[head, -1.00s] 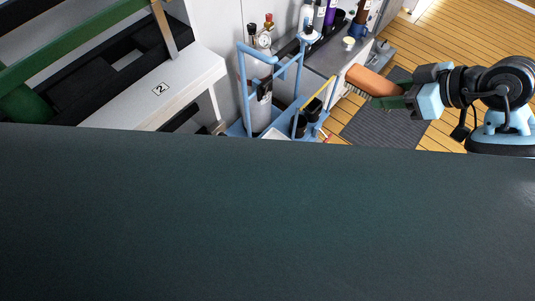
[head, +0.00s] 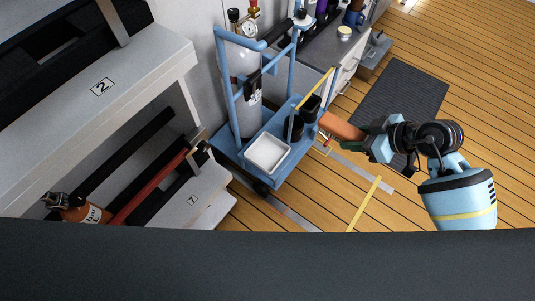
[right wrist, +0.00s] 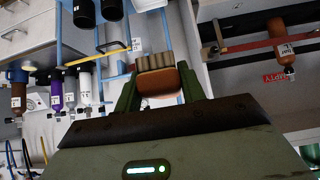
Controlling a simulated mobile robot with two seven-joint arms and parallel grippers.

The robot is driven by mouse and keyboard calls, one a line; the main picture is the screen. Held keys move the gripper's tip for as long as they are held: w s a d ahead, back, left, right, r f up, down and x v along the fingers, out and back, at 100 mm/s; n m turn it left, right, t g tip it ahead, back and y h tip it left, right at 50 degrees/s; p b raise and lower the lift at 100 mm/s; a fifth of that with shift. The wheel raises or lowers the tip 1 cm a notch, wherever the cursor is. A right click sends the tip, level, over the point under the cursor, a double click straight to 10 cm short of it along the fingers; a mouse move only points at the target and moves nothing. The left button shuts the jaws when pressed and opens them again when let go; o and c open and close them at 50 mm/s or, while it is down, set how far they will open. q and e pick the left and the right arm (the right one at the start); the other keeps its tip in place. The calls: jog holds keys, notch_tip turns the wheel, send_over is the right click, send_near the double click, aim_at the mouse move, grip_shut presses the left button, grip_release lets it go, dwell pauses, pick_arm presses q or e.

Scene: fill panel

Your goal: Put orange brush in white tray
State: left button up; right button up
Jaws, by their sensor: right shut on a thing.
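The orange brush (head: 341,127) is held at the end of my right arm in the head view, to the right of the blue trolley. My right gripper (head: 372,138) is shut on it. In the right wrist view the brush (right wrist: 158,78) sits between the green fingers of the right gripper (right wrist: 160,98), its pale bristles facing away from the palm. The white tray (head: 287,151) lies on the low blue base of the trolley, left of the brush and apart from it, and looks empty. My left gripper is not in view.
The blue trolley (head: 222,75) carries a grey gas cylinder (head: 246,112) and dark cups (head: 309,108) beside the tray. White shelving (head: 150,75) stands at the left. A dark mat (head: 400,95) lies on the open wooden floor at the right.

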aim_at(269, 155)
pick_arm(q)
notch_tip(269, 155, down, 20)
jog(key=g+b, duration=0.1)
jog(key=b, duration=2.1)
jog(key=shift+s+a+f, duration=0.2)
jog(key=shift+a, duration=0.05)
pick_arm(e)
jog(key=w+a+f, duration=0.1)
jog(key=w+f, duration=0.4)
jog(key=f, duration=0.7)
jog(key=w+a+f, duration=0.1)
jog(key=w+f, duration=0.3)
jog(key=f, duration=0.8)
jog(key=w+a+f, duration=0.1)
jog(key=w+f, duration=0.4)
jog(key=f, duration=0.7)
jog(key=shift+w+f, duration=0.35)
jog(key=shift+a, duration=0.1)
